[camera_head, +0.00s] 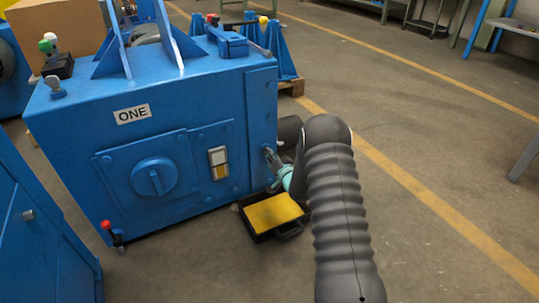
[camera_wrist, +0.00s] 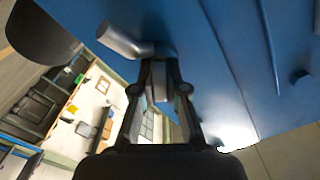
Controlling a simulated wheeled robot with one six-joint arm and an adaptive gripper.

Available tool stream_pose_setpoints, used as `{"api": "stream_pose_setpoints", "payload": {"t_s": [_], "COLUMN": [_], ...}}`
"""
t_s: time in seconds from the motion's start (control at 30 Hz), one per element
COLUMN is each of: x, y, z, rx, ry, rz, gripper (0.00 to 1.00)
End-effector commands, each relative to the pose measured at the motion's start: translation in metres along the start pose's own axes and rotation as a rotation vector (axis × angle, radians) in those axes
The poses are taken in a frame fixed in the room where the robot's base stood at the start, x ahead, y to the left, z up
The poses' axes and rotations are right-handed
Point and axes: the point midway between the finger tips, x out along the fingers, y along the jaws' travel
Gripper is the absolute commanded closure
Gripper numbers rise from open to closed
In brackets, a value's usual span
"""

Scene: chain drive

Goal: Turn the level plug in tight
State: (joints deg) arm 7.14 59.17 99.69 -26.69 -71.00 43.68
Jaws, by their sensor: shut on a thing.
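The blue chain drive housing marked ONE (camera_head: 95,150) stands on the floor. My gripper (camera_wrist: 160,66) is at the lower right side of the housing, its fingers shut around a small grey piece, which I take to be the level plug (camera_wrist: 160,82). The fingers hide much of it, and I cannot tell how far in it sits. A bent metal spout (camera_wrist: 122,40) sticks out beside the fingertips in the wrist view. In the head view my arm covers most of the gripper and the plug cannot be made out. A sight glass (camera_head: 218,163) shows yellow fluid low down.
A black tray (camera_head: 260,238) with yellow inside lies on the floor below the spout, close to my arm. A round blue cover with a handle (camera_head: 154,177) is on the housing front. Another blue cabinet (camera_head: 35,250) stands at lower left.

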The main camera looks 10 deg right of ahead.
Motion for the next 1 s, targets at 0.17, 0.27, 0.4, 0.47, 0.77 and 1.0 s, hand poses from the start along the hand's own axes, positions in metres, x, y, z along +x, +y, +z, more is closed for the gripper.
{"api": "stream_pose_setpoints", "payload": {"t_s": [0.17, 0.27, 0.4, 0.47, 0.77, 1.0], "x": [-0.0016, -0.0017, -0.0017, -0.0017, -0.0018, -0.0018], "y": [0.0013, 0.0014, 0.0014, 0.0014, 0.0015, 0.0016], "z": [0.0017, 0.0018, 0.0019, 0.0019, 0.0020, 0.0020], "rx": [0.170, 0.265, 0.398, 0.455, 0.719, 0.874], "ry": [-0.003, -0.003, -0.003, -0.003, -0.002, -0.002], "rz": [0.003, 0.004, 0.004, 0.004, 0.005, 0.005], "gripper": [1.00, 1.00, 1.00, 1.00, 1.00, 1.00]}}
